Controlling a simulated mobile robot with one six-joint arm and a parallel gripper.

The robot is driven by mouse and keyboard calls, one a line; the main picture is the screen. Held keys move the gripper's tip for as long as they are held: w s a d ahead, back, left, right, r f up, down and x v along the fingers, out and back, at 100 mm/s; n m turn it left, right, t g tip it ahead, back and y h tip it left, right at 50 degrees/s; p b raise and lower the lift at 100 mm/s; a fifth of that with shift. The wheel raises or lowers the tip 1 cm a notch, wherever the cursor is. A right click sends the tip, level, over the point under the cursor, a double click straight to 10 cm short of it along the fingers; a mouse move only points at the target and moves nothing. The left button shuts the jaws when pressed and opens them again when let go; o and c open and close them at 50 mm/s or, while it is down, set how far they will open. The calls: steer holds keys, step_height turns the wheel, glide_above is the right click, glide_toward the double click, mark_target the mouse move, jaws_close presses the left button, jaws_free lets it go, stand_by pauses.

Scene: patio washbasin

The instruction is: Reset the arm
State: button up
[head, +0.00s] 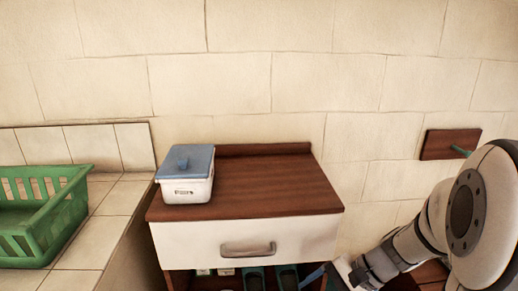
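My arm (400,248) comes in at the right edge and slants down to the lower middle of the head view. Its lower end is cut off by the bottom edge, and I cannot make out the gripper's fingers. The arm is in front of the lower right of a wooden cabinet (270,190). It hides part of the space to the cabinet's right.
A white box with a blue lid (188,159) stands on the cabinet's left end. The drawer (290,243) is shut. Footwear (252,279) sits below it. A green crate (75,215) rests on the tiled counter (112,215). A wooden wall board (448,143) is at right.

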steer(key=s+r+n+t+h+p, duration=0.1)
steer(key=r+n+h+p, duration=0.3)
steer(key=r, duration=0.5)
steer(key=s+d+r+n+t+h+p, duration=0.1)
steer(key=s+r+n+h+p, duration=0.3)
steer(key=r, duration=0.6)
steer(key=n+p, duration=0.2)
steer(key=p, duration=0.1)
steer(key=shift+d+r+t+h, duration=0.15)
steer(key=shift+d+t+h, duration=0.15)
steer(key=shift+t+h, duration=0.1)
